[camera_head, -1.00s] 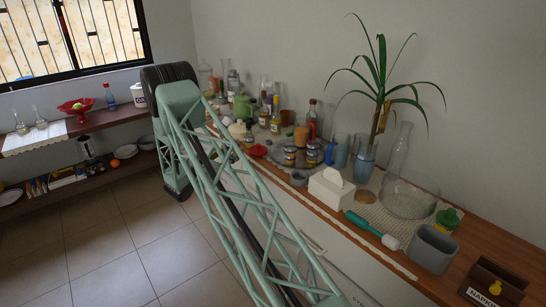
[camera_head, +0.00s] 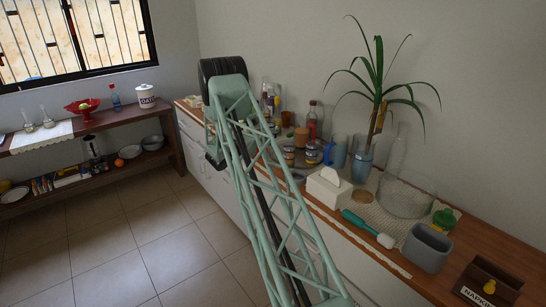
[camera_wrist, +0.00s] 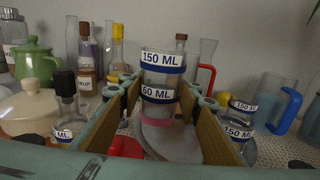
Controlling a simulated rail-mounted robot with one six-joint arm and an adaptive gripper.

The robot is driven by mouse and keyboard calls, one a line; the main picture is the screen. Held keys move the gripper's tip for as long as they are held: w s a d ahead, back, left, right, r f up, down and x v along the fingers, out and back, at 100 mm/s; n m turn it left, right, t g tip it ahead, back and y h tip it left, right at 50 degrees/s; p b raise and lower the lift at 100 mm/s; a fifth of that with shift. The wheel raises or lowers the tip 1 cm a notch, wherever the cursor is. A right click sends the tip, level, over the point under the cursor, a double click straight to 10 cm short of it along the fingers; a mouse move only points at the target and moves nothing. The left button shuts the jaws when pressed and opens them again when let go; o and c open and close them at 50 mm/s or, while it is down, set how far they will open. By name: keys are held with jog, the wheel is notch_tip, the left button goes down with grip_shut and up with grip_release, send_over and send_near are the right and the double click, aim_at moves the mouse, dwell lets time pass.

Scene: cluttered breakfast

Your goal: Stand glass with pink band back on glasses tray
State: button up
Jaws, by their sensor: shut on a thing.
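The glass with the pink band (camera_wrist: 157,119) is between the wooden pads of my gripper (camera_wrist: 166,92) in the wrist view, and my gripper is shut on it. It looks upright. Labels reading 150 ML and 60 ML show one above the other there; I cannot tell whether these are two stacked glasses. A grey round tray (camera_wrist: 175,150) lies below and behind the glass; I cannot tell whether they touch. More labelled glasses (camera_wrist: 238,130) stand just right of the right finger. In the head view my arm hides my gripper and the held glass.
Left of my gripper are a green pot (camera_wrist: 36,62), a dark-topped bottle (camera_wrist: 66,100) and a red item (camera_wrist: 125,147). A blue-handled jug (camera_wrist: 275,100) stands right. In the head view a tissue box (camera_head: 329,188), plant and grey bin (camera_head: 426,247) crowd the counter's right part.

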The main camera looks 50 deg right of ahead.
jog(key=shift+s+d+r, duration=0.3)
jog(key=shift+s+d, duration=0.2)
jog(key=shift+d, duration=0.35)
jog(key=shift+s+d+r, duration=0.3)
jog(key=shift+s+d, duration=0.2)
jog(key=shift+d, duration=0.35)
jog(key=shift+f, duration=0.15)
jog(key=shift+f+b, duration=0.7)
jog(key=shift+f, duration=2.3)
jog(key=shift+f+b, duration=0.4)
jog(key=shift+f, duration=1.5)
jog(key=shift+f, duration=0.1)
jog(key=o, duration=0.7)
jog(key=shift+c, duration=0.2)
jog(key=shift+o, duration=0.7)
